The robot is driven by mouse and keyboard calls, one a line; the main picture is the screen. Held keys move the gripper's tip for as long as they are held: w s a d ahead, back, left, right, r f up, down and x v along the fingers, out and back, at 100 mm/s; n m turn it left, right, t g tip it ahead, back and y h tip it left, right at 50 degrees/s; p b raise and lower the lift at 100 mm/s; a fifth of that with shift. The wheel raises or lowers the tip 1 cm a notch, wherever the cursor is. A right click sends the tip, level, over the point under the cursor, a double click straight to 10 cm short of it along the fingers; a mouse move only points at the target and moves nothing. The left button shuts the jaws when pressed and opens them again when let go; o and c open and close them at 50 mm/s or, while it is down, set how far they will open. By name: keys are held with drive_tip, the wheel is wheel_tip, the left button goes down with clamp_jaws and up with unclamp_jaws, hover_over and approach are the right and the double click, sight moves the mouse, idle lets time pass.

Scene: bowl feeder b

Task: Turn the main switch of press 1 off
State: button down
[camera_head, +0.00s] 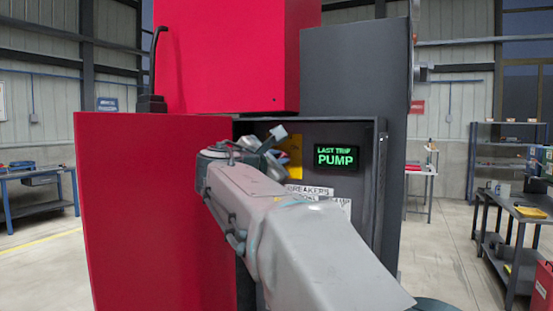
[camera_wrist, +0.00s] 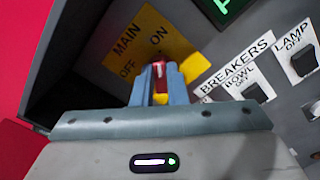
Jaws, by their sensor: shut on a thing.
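The main switch has a yellow plate (camera_wrist: 140,42) marked MAIN, ON and OFF; part of the plate also shows in the head view (camera_head: 295,146). Its red handle (camera_wrist: 159,69) shows between my blue fingers in the wrist view. My gripper (camera_wrist: 160,82) is shut on this handle, with a little yellow visible below the red. I cannot tell clearly whether the handle points to ON or OFF. In the head view my gripper (camera_head: 276,162) reaches into the dark recess of the red and grey press, and my arm hides much of the panel.
Right of the main switch are the breakers, a bowl switch (camera_wrist: 258,92) and a lamp switch (camera_wrist: 304,59), both near OFF labels. A green-lettered display (camera_head: 336,158) reads LAST TRIP PUMP. A large red panel (camera_head: 150,210) stands left of the recess. Workbenches stand farther off.

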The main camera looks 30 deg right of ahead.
drive_tip(key=shift+w+a+n+p, duration=0.1)
drive_tip(key=shift+n+p, duration=2.65)
drive_tip(key=shift+n, duration=0.2)
drive_tip(key=shift+w+a+n+p, duration=0.1)
drive_tip(key=shift+w+n+p, duration=0.05)
drive_tip(key=shift+n+p, duration=2.7)
drive_tip(key=shift+w+a+n+p, duration=0.1)
drive_tip(key=shift+n+p, duration=2.6)
drive_tip(key=shift+n, duration=0.3)
drive_tip(key=shift+f, duration=0.15)
drive_tip(key=c, duration=1.4)
unclamp_jaws()
drive_tip(key=shift+c, duration=0.2)
drive_tip(key=b+v, duration=0.3)
drive_tip(key=v, duration=1.1)
drive_tip(key=shift+d, duration=0.1)
